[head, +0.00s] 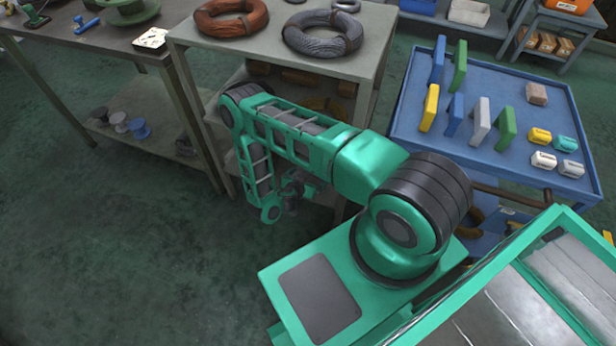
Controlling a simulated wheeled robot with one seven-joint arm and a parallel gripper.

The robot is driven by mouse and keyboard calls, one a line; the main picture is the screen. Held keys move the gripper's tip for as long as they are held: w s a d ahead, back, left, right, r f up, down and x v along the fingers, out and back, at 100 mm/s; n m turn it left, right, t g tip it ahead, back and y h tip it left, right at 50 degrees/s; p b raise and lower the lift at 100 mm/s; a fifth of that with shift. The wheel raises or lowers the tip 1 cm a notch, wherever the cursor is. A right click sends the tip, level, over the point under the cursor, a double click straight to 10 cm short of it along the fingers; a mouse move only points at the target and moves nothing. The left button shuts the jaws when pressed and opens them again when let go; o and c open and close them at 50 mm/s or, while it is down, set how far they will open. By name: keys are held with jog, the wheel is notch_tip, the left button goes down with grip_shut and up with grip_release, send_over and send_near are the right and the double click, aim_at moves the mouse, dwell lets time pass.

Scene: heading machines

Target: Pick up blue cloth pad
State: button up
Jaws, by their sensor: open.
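Two blue upright slabs stand on the blue cart top (500,81) at the right: one at the back left (437,60) and one farther forward (454,116). Either could be the blue cloth pad; the picture does not show which is cloth. A yellow slab (430,108) and a grey slab (480,121) flank the front blue one, and a green slab (460,66) is next to the back one. My gripper (292,194) hangs low by the grey table's front, left of the cart and well apart from the slabs. It is small and dark here, open, with nothing visible in it.
A grey table (372,48) with brown and grey wire coils stands left of the cart. Another green slab (507,126), a brown block (536,94) and several small white, yellow and teal pieces share the cart top. Open floor (120,240) lies at left.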

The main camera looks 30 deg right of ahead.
jog(key=x, duration=1)
jog(key=shift+w+d+f, duration=0.25)
jog(key=c, duration=0.9)
